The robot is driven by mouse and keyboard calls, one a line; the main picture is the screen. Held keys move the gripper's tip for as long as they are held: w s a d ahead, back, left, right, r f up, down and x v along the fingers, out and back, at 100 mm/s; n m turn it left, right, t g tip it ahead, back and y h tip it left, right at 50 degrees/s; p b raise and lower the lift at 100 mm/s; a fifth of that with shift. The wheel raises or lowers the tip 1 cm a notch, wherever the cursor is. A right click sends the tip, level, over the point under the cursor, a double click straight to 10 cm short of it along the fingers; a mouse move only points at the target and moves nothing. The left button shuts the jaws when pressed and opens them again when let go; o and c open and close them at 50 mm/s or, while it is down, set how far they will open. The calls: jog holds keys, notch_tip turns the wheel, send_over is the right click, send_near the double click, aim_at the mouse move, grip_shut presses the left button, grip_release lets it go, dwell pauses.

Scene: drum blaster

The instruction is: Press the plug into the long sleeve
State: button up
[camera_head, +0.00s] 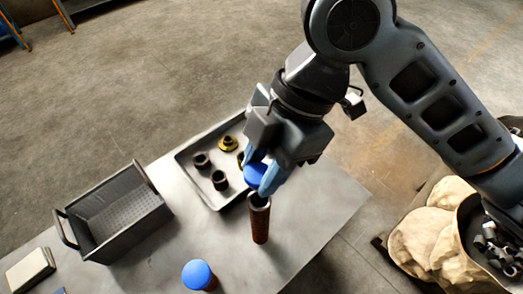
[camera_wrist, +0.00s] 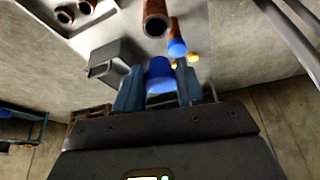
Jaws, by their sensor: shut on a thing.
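My gripper (camera_head: 262,170) is shut on a blue plug (camera_head: 256,176). In the wrist view the plug (camera_wrist: 160,76) sits between my two blue fingers. The long sleeve (camera_head: 260,222) is a rusty brown tube standing upright on the table, with its dark open mouth up. The plug is close above the sleeve's mouth, slightly to its left in the head view; whether they touch I cannot tell. In the wrist view the sleeve's open end (camera_wrist: 156,24) shows beyond the plug, apart from it in the picture.
Another brown sleeve with a blue top (camera_head: 198,274) stands at the table's front. A grey tray (camera_head: 190,156) behind holds several short dark sleeves and yellow pieces. A dark basket (camera_head: 118,215) and a pale block (camera_head: 30,270) are at left. Sacks (camera_head: 420,240) lie at right.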

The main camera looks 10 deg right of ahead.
jog(key=shift+f+b, duration=2.25)
jog(key=shift+f, duration=0.6)
jog(key=shift+d, duration=0.1)
jog(key=shift+f+b, duration=0.45)
jog(key=shift+b, duration=0.1)
jog(key=shift+s+f+b, duration=0.1)
jog(key=shift+f+b, duration=0.5)
jog(key=shift+f, duration=0.1)
dwell(0.4)
jog(key=shift+c, duration=0.8)
jog(key=o, duration=0.7)
jog(key=shift+o, duration=1)
jog(key=shift+f, duration=0.1)
jog(key=o, duration=0.4)
jog(key=shift+r, duration=0.3)
